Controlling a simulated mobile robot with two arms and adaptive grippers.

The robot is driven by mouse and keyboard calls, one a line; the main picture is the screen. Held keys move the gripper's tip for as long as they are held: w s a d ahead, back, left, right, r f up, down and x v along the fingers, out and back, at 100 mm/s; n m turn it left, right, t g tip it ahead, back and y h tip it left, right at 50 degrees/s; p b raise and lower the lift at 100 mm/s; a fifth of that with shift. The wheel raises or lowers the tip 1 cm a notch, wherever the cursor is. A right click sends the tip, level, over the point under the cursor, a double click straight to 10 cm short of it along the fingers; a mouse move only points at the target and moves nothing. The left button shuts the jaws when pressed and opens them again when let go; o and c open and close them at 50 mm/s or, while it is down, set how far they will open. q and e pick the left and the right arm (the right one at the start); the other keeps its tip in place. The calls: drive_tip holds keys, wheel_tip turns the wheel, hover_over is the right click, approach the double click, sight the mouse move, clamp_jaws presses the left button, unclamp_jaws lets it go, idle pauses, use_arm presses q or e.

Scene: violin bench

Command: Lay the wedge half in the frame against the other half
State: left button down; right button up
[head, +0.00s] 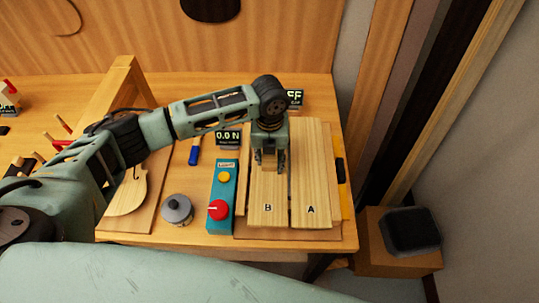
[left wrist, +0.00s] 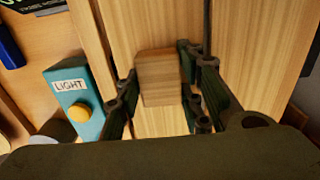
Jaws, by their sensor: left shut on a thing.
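Wedge half B (head: 267,207), a pale striped board, lies lengthwise at the left side of the frame (head: 245,232). Wedge half A (head: 311,190) lies to its right in the frame. A narrow dark gap shows between them; their near ends are about level. My left gripper (head: 269,161) points down over half B, shut on the small wooden block on its top; the block (left wrist: 159,78) shows between the fingers in the left wrist view. Whether half B rests fully on the frame or hovers slightly, I cannot tell. My right gripper is not in view.
A teal switch box (head: 222,196) marked LIGHT, with yellow and red buttons, stands close left of the frame. Left of it are a round grey metal pot (head: 178,210) and a violin-shaped plate (head: 127,193). A force display (head: 228,138) stands behind. The table's right edge is near.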

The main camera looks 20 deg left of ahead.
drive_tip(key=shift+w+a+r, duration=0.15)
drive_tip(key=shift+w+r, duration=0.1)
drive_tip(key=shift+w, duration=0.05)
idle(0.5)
use_arm(q)
drive_tip(key=shift+f, duration=0.1)
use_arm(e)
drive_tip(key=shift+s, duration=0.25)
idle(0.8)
use_arm(q)
drive_tip(key=shift+w+d+p, duration=0.2)
drive_tip(key=shift+d+p, duration=0.1)
drive_tip(key=shift+d, duration=0.4)
idle(0.9)
drive_tip(key=c, duration=1.1)
unclamp_jaws()
drive_tip(key=shift+d, duration=0.1)
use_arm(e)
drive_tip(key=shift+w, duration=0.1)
